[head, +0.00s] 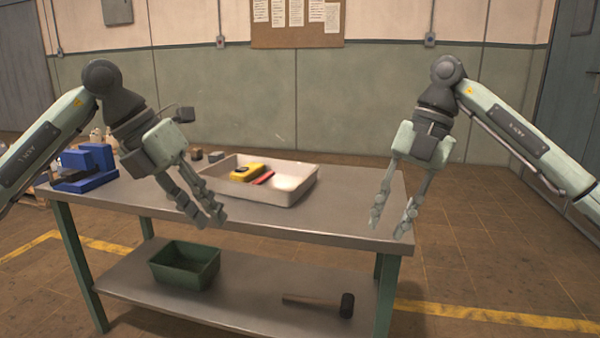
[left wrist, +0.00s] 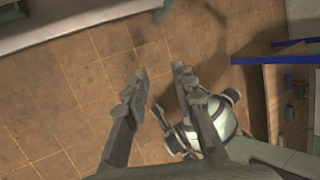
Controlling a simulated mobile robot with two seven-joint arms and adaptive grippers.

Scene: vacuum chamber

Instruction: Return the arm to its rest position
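My left gripper (head: 208,220) hangs in front of the steel workbench (head: 330,228), fingers pointing down and to the right. In the left wrist view its two fingers (left wrist: 159,72) stand apart with nothing between them. My right gripper (head: 390,228) hangs near the bench's right end, fingers pointing down, apart and empty. Both arms are raised and bent, coming in from the two sides. No object is held by either gripper.
A white tray (head: 226,192) on the bench holds a yellow object (head: 246,172) and a red one (head: 263,178). A blue vise-like block (head: 88,168) stands at the left end. A green bin (head: 184,265) and a mallet (head: 320,303) lie on the lower shelf.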

